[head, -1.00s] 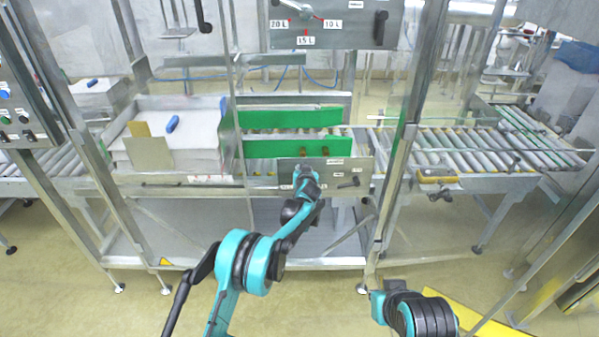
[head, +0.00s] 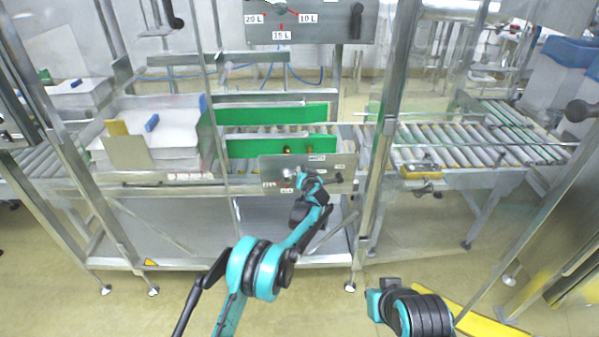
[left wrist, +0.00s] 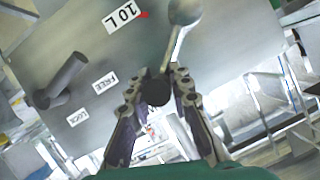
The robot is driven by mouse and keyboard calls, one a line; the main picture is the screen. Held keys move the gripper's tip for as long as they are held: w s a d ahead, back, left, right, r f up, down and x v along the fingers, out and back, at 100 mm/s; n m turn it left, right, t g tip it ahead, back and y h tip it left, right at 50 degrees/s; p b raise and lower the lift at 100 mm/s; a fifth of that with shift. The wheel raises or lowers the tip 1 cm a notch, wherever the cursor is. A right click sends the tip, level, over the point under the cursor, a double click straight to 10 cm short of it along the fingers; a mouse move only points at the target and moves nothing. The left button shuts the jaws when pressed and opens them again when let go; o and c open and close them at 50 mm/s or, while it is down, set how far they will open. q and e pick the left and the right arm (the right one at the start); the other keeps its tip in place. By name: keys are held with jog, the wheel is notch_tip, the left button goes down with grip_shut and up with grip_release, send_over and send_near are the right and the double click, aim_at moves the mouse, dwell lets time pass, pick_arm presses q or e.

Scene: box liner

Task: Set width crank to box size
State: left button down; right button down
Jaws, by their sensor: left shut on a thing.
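The width crank's silver hub (head: 289,174) shows on the lower grey panel (head: 335,171) beneath the green guides. In the left wrist view the crank's silver arm (left wrist: 177,45) ends at a black knob (left wrist: 155,92). My left gripper (head: 304,176) is at this panel, with its fingers (left wrist: 158,82) closed around the knob. A 10 L label (left wrist: 122,16) with a red mark lies beside the hub. FREE and LOCK labels (left wrist: 104,84) and a black lever (left wrist: 62,80) are farther left. The crank's other size labels are too small or hidden to read. My right gripper is not in view.
An upper panel (head: 325,28) carries 20 L, 15 L and 10 L labels and a black handle. An open white box (head: 180,130) stands left of the green guides (head: 270,147). Metal frame posts (head: 375,185) flank the work area; a roller conveyor (head: 480,145) runs right.

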pick_arm(q)
jog(key=shift+d+f, duration=0.5)
jog(key=shift+d, duration=0.1)
jog(key=c, duration=1.4)
grip_release()
jog(key=shift+f, duration=0.1)
jog(key=shift+o, duration=0.2)
jog(key=v, duration=1.2)
